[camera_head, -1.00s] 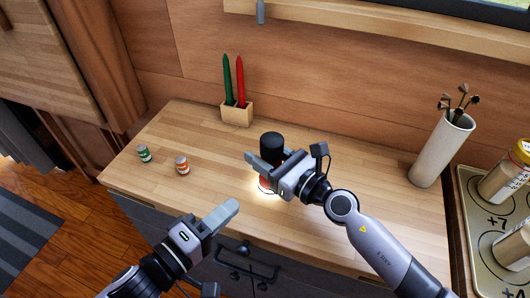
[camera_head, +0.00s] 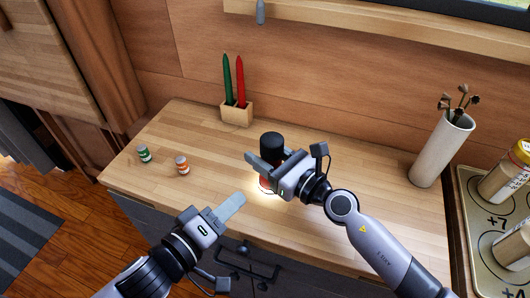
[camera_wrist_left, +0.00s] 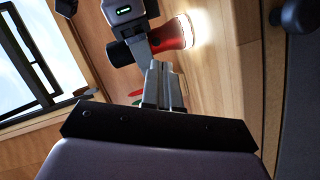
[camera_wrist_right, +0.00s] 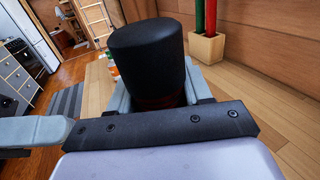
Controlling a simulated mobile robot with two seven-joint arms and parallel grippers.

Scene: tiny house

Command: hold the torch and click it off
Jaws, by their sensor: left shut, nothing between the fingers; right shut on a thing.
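The torch stands upright with its black end (camera_head: 271,143) on top and its red head low, casting a lit glow on the counter. Its black end fills the middle of the right wrist view (camera_wrist_right: 150,62). My right gripper (camera_head: 268,168) is shut around the torch's body, which is partly hidden by the fingers. The left wrist view shows the torch's red head (camera_wrist_left: 172,36) shining bright. My left gripper (camera_head: 236,203) is shut and empty, in front of the torch and to its lower left, apart from it.
A wooden holder (camera_head: 237,113) with a green and a red candle stands at the back of the counter (camera_head: 330,225). A vase (camera_head: 441,150) and a tray (camera_head: 478,240) with jars are at right.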

